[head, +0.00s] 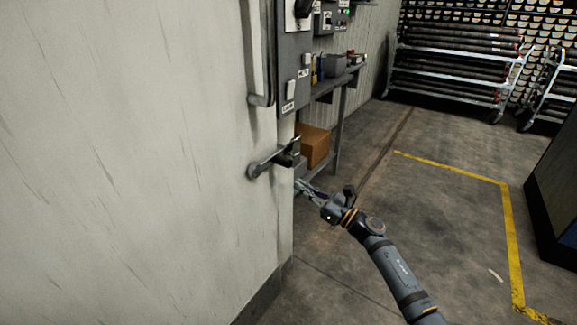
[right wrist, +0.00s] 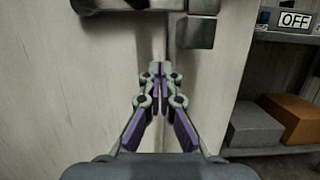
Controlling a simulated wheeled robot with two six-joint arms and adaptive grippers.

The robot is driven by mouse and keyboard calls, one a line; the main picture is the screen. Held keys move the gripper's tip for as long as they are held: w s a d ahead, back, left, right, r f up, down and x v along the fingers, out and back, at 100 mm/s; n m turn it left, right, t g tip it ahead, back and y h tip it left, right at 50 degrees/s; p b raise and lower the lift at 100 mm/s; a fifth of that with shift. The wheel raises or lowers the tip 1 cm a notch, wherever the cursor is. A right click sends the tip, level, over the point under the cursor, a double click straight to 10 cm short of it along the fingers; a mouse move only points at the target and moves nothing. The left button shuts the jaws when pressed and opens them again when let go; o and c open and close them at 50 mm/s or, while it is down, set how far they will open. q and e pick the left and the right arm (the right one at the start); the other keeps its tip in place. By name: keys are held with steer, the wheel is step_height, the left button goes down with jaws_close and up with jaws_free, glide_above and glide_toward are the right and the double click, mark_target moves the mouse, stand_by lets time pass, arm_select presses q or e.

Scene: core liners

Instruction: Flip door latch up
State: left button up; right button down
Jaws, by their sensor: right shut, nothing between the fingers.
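The door latch (head: 270,161) is a dark metal lever on the right edge of the pale door (head: 150,150), below a long vertical handle (head: 262,98). The lever slants a little up to the right. In the right wrist view the dark latch parts (right wrist: 196,31) are at the top. My right gripper (head: 300,184) is just below the latch's right end. Its fingers (right wrist: 159,72) are shut and empty, pointing up toward the latch. I cannot tell whether they touch it. My left gripper is not in view.
A grey control panel (head: 293,60) is right of the handle. Behind it, a shelf (head: 340,80) has a cardboard box (head: 313,145) below. Racks of dark tubes (head: 455,65) stand at the back. A dark cabinet (head: 558,190) is at right; the floor between is mostly clear.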

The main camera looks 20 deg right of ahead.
mark_target(289, 166)
steer(key=x, duration=0.5)
steer(key=shift+w+a+r+p, duration=0.2)
steer(key=shift+w+r+p, duration=0.05)
steer(key=shift+r+p, duration=0.1)
step_height(289, 166, up, 3)
steer(key=shift+s+d+r+p, duration=0.1)
steer(key=shift+s+r+p, duration=0.1)
steer(key=shift+p, duration=0.35)
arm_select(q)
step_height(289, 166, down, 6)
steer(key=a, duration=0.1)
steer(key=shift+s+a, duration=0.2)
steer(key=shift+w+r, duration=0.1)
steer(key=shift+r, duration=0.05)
